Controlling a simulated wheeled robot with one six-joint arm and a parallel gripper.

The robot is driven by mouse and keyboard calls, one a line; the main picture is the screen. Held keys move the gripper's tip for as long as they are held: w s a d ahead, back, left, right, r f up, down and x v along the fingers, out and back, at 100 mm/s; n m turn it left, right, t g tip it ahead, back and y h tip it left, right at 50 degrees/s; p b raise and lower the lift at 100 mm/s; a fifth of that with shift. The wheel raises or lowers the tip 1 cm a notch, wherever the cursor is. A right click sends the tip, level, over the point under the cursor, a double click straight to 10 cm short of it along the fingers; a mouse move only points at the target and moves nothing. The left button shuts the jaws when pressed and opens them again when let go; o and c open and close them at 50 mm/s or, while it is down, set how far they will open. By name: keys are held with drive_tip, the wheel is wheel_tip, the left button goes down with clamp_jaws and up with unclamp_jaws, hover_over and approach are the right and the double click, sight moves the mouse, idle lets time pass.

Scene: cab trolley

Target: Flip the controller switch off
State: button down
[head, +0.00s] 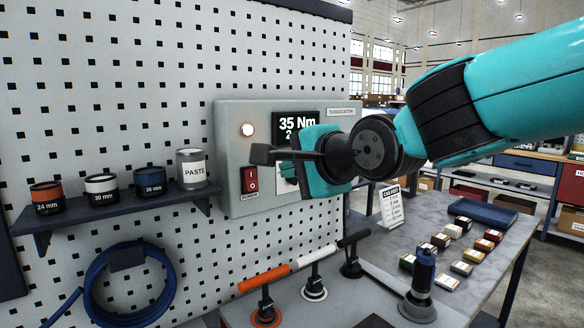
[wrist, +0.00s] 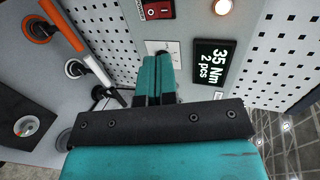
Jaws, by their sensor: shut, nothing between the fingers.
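The grey controller box (head: 233,205) is fixed to the pegboard. Its red rocker switch (head: 251,180), marked I and O, sits at its lower left; the switch also shows at the top of the wrist view (wrist: 158,10). A lit lamp (head: 247,130) is above the switch. The display (wrist: 212,63) reads 35 Nm, 2 pcs. My gripper (head: 262,154) is shut and empty, in front of the box; in the head view its tip appears just above the switch. In the wrist view the fingers (wrist: 159,62) point toward the panel below the switch. I cannot tell whether they touch anything.
A shelf (head: 120,207) with several labelled cans is at the left. A blue coiled hose (head: 90,285) hangs below it. Handled tools, one orange (head: 265,279), stand upright below the box. The grey table (head: 470,285) at the right holds several small boxes.

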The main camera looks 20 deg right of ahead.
sight(255, 187)
drive_tip(key=g+p, duration=0.1)
drive_tip(key=p, duration=0.1)
drive_tip(key=r+g+p, duration=0.1)
drive_tip(key=p, duration=0.2)
drive_tip(key=w+r+g+p, duration=0.1)
drive_tip(key=p, duration=0.1)
drive_tip(key=shift+d+r+g+h+p, duration=0.1)
drive_tip(key=shift+d+g+h+p, duration=0.25)
drive_tip(key=shift+d+g+h, duration=0.05)
drive_tip(key=shift+w, duration=0.1)
drive_tip(key=p+x, duration=0.1)
drive_tip(key=x, duration=0.3)
drive_tip(key=p+x, duration=0.2)
drive_tip(key=x, duration=0.3)
drive_tip(key=r+p+x, duration=0.1)
drive_tip(key=x, duration=0.3)
drive_tip(key=shift+w+a+f+p, duration=0.15)
drive_tip(key=shift+w+f+p, duration=0.2)
drive_tip(key=shift+w, duration=0.3)
